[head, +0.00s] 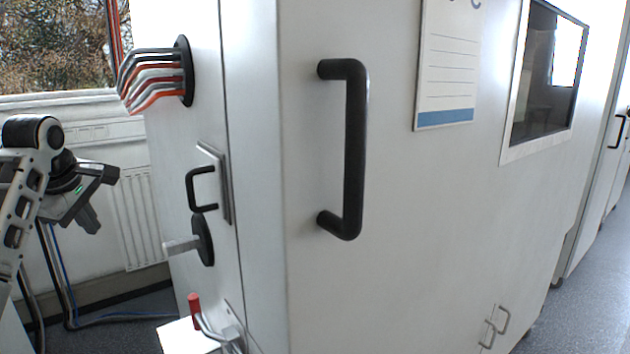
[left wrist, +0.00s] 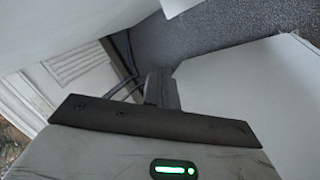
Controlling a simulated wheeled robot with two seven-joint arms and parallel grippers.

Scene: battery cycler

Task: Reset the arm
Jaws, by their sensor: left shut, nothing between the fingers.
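My left arm comes in at the left edge of the head view. Its gripper (head: 90,220) is shut and empty, hanging in the air left of the cabinet, apart from it. In the left wrist view the shut dark fingers (left wrist: 162,90) show beyond the gripper body, which has a green light. The large white cabinet (head: 430,210) fills the middle and right of the head view. A long black door handle (head: 355,150) is on its front. My right gripper is not in view.
The cabinet's left side carries a cable bundle (head: 155,78), a small black handle (head: 200,189), a round black knob (head: 203,240) with a grey lever, and a red-tipped part (head: 194,305). A radiator (head: 140,215) stands behind my left gripper. Open floor (head: 590,300) shows at right.

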